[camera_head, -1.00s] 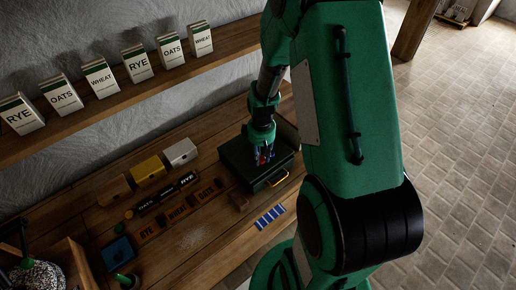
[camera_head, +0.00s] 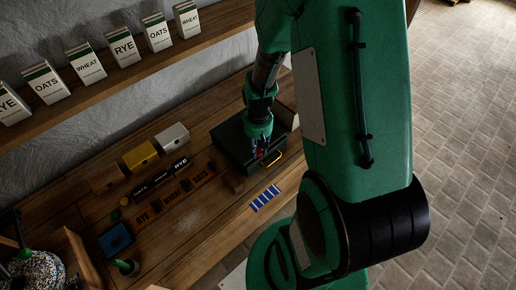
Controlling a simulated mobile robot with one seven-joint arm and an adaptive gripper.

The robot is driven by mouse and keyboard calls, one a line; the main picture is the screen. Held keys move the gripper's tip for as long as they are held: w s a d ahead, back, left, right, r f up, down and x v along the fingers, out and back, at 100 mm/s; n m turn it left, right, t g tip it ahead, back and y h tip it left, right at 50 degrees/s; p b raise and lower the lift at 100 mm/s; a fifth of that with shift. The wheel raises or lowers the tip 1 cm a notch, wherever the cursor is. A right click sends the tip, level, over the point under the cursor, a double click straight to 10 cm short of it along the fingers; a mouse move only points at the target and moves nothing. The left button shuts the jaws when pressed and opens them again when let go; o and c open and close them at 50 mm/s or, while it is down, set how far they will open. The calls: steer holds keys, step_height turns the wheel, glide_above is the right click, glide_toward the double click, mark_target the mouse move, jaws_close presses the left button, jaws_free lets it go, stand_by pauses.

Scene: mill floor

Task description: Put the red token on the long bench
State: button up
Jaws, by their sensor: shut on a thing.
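The red token (camera_head: 261,153) shows as a small patch of red between the fingers of my gripper (camera_head: 259,150), which is shut on it. Most of the token is hidden by the fingers. I cannot tell whether the token touches the box. The long bench (camera_head: 196,222) is the brown wooden top under the box, running along the wall.
Blue-and-white strips (camera_head: 265,198) lie at the bench's front edge. Left of the box are a silver box (camera_head: 172,137), a yellow box (camera_head: 140,157), dark labelled blocks and a blue tray (camera_head: 115,239). A shelf of labelled cartons (camera_head: 123,47) hangs above. Bare wood shows mid-bench.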

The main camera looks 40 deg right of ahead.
steer(key=shift+w, duration=0.15)
stand_by(0.4)
steer(key=w+a+f+m+b, duration=0.1)
steer(key=w+a+f+b, duration=0.1)
steer(key=w+a, duration=0.4)
steer(key=w+a+f+m+b, duration=0.1)
steer(key=w+a+b, duration=0.3)
steer(key=w, duration=1)
steer(key=w+a+f+m+b, duration=0.1)
steer(key=w+a+f+b, duration=0.2)
steer(key=w+a, duration=0.6)
steer(key=shift+w+a+f, duration=0.2)
steer(key=shift+w+a, duration=0.2)
steer(key=shift+a, duration=0.25)
